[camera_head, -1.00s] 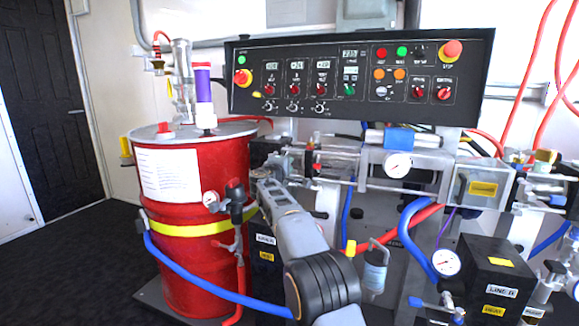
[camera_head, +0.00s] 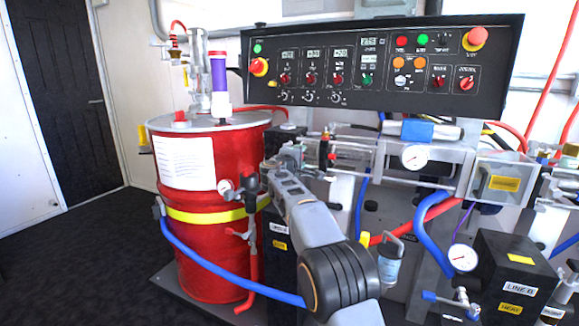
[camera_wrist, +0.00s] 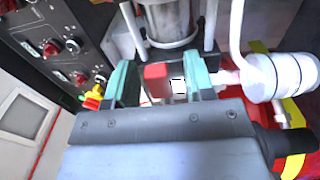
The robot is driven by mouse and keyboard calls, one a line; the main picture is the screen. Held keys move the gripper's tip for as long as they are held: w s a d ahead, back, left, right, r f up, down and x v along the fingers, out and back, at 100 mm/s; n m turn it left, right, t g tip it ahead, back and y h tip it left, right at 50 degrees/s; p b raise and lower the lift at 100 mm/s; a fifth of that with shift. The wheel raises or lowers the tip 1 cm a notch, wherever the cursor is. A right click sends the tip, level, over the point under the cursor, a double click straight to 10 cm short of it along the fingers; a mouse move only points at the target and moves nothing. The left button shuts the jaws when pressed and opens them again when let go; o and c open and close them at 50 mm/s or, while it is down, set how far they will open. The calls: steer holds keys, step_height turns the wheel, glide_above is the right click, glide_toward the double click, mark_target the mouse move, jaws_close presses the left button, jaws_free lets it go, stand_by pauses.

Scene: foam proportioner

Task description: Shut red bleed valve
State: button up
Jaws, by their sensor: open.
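A small red block (camera_wrist: 156,76), which looks like the red bleed valve's handle, shows between my fingers in the wrist view. A white and black square sits at its right side. My gripper (camera_wrist: 162,82) is open, with one teal finger on each side of the block; I cannot tell whether either touches it. In the head view my gripper (camera_head: 288,157) is at the machine's middle, right of the red drum and below the control panel. A small red part (camera_head: 324,148) shows just right of it; I cannot tell whether it is the same valve. The fingertips are unclear there.
The red drum (camera_head: 187,262) with a yellow band stands left of my arm. The control panel (camera_head: 385,68) hangs above. Dark floor at left is free.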

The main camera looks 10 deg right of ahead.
steer(key=v, duration=1.2)
steer(key=s+d+r+m+g+y+p, duration=0.2)
steer(key=s+d+r+m+g+p, duration=0.15)
steer(key=s+p, duration=0.55)
steer(key=s+d+r+m+g+y+p, duration=0.15)
steer(key=s+d+r+g+p, duration=0.35)
steer(key=p, duration=0.5)
steer(key=s+a+r+m+g+y+p, duration=0.1)
steer(key=s+a+r+m+y+p, duration=0.1)
steer(key=s+p, duration=0.7)
steer(key=s+a+r+m+g+y+p, duration=0.1)
steer(key=s+a+r+m+y+p, duration=0.2)
steer(key=s+p, duration=0.6)
steer(key=s+a+y, duration=0.1)
steer(key=s+y, duration=0.1)
steer(key=shift+s+r, duration=0.4)
